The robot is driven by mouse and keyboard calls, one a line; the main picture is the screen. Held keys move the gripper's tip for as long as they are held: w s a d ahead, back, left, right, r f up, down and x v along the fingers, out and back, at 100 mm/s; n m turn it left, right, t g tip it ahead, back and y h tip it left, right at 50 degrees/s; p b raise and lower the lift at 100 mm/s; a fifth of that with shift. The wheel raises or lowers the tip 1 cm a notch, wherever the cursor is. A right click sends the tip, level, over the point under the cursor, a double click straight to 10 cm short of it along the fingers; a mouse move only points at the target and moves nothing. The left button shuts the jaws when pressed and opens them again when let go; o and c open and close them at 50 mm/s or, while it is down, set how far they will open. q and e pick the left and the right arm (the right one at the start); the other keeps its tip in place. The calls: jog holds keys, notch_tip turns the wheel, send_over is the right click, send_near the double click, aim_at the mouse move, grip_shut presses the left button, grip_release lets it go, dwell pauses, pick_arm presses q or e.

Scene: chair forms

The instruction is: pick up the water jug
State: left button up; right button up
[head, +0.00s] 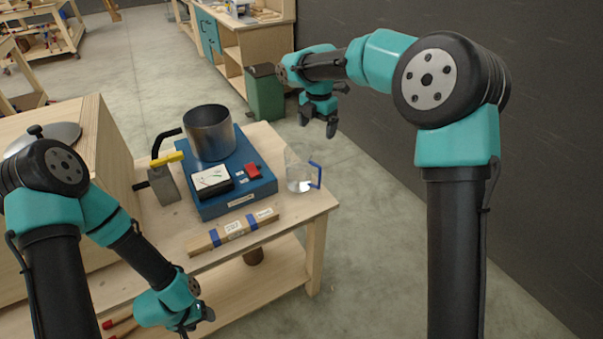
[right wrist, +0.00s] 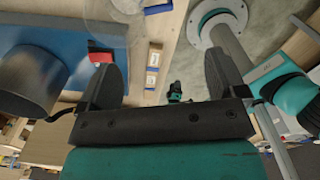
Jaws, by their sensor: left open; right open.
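The water jug (head: 298,178) is a clear container with a blue handle on its right side and some water low inside. It stands upright at the right end of the wooden table. My right gripper (head: 319,122) is open and empty, apart from the jug and beyond it in the head view. In the right wrist view, the jug (right wrist: 118,12) is partly cut off at the top edge, with its blue handle to the right. My open right fingers (right wrist: 165,78) are below it in that picture. My left gripper (head: 197,325) is open and empty, low in front of the table.
A blue device (head: 238,180) with a meter and red switch stands left of the jug, carrying a metal pot (head: 209,133). A taped wooden bar (head: 232,232) lies in front. A green bin (head: 265,94) stands behind. Floor right of the table is clear.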

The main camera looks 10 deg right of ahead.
aim_at(315, 166)
notch_tip(315, 166, down, 11)
jog(key=shift+f, duration=0.1)
dwell(0.3)
jog(key=shift+f, duration=0.1)
jog(key=shift+w+f, duration=0.2)
jog(key=shift+f, duration=2.35)
jog(key=c, duration=1.4)
jog(key=shift+c, duration=0.2)
jog(key=shift+r, duration=0.3)
